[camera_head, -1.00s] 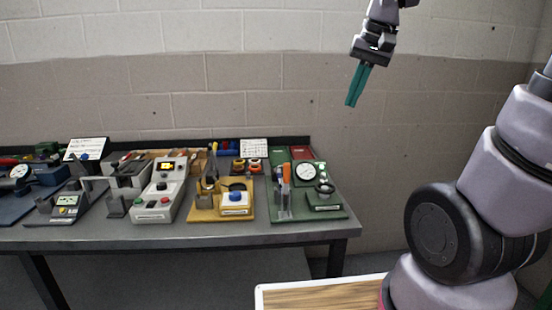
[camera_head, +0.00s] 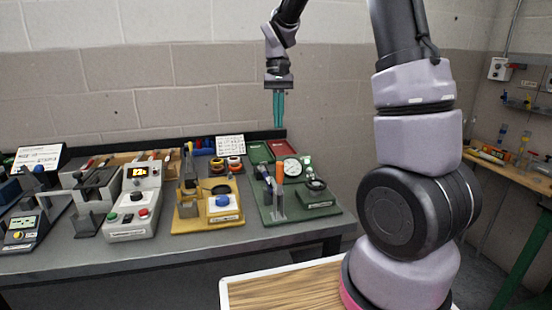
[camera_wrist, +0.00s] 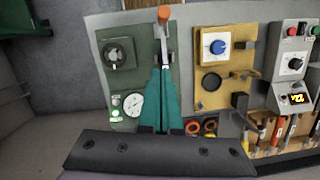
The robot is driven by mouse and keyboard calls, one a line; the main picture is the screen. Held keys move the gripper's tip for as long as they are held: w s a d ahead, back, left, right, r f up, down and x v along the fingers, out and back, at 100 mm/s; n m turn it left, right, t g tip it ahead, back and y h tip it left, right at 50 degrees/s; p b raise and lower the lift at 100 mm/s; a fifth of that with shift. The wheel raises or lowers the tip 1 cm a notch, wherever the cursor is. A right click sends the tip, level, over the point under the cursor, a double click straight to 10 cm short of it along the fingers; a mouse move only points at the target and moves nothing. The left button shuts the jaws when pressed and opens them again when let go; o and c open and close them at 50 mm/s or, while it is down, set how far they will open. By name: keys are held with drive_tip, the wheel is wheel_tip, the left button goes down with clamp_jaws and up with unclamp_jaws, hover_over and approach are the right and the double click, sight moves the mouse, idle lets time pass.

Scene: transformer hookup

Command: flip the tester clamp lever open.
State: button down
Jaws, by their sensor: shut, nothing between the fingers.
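The green tester board (camera_head: 325,212) stands at the right end of the bench and carries a round white gauge (camera_head: 292,168). An upright lever with an orange grip (camera_head: 280,172) rises from it, apparently the clamp lever. In the wrist view, the orange grip (camera_wrist: 163,14) shows just beyond my fingertips, on a pale bar, and the gauge (camera_wrist: 133,104) lies left of my fingers. My gripper (camera_head: 278,125) points down above the back of this board, with its teal fingers shut and empty. It also shows in the wrist view (camera_wrist: 160,65). No contact with the lever is visible.
A yellow board (camera_head: 185,222) with a blue knob (camera_head: 222,201) stands left of the green board. Further left is a grey box (camera_head: 133,208) with a lit display. A block wall (camera_head: 190,105) rises behind the bench. A wood-topped surface (camera_head: 290,290) is in front.

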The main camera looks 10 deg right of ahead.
sight(280, 173)
drive_tip(key=s+f, duration=0.2)
drive_tip(key=f, duration=0.1)
drive_tip(key=s+f, duration=0.2)
drive_tip(key=f, duration=0.1)
drive_tip(key=s+a+f, duration=0.1)
drive_tip(key=s+f, duration=0.1)
drive_tip(key=f, duration=0.2)
drive_tip(key=shift+a, duration=0.1)
